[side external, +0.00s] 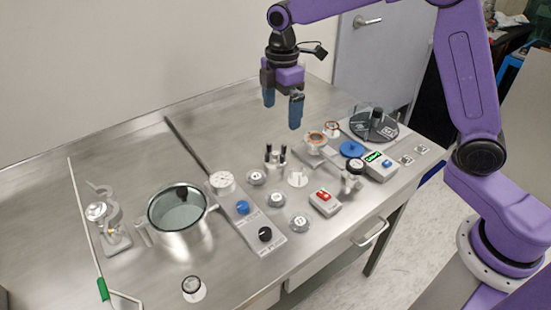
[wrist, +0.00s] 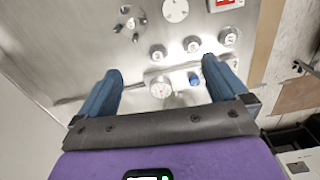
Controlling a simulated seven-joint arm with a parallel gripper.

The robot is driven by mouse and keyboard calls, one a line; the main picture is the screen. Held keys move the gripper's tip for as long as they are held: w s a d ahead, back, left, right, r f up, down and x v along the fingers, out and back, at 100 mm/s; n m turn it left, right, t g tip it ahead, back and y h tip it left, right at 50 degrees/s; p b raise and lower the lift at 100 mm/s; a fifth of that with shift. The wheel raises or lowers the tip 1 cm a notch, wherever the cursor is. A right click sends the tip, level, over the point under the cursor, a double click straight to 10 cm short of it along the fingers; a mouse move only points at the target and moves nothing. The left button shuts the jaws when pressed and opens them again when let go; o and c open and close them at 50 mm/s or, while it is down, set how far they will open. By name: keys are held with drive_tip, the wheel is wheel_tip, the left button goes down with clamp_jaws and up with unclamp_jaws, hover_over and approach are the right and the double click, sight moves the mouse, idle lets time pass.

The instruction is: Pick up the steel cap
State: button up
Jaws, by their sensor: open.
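My gripper (side external: 282,108) is open and empty, high above the steel bench behind the small parts. In the wrist view its two blue fingers (wrist: 160,68) are spread wide with nothing between them. Three small round silvery caps with marked tops stand in a row on the bench: a back one (side external: 257,178), a middle one (side external: 277,198) and a front one (side external: 299,223). They also show beyond the fingers in the wrist view, such as the middle one (wrist: 192,43). I cannot tell which of these, if any, is the steel cap.
A glass-topped steel pot (side external: 177,208) stands left, beside a panel with a gauge (side external: 222,181) and blue and black knobs. A red-button box (side external: 325,202), a black-posted fixture (side external: 275,158) and a dark round stand (side external: 373,125) crowd the right. The bench's back left is clear.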

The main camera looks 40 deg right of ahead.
drive_tip(key=w+d+f, duration=0.2)
drive_tip(key=w, duration=0.4)
hover_over(275, 153)
drive_tip(key=shift+n, duration=0.4)
drive_tip(key=f, duration=1.1)
drive_tip(key=shift+s+a+f, duration=0.2)
drive_tip(key=shift+a+f, duration=0.05)
drive_tip(key=shift+a, duration=0.05)
drive_tip(key=shift+w+d+f, duration=0.1)
drive_tip(key=shift+d+f, duration=0.1)
drive_tip(key=shift+f, duration=1.15)
drive_tip(key=shift+w+d+f, duration=0.1)
drive_tip(key=shift+d+f, duration=0.05)
drive_tip(key=shift+f, duration=1.2)
drive_tip(key=shift+r, duration=0.1)
drive_tip(key=c, duration=1.1)
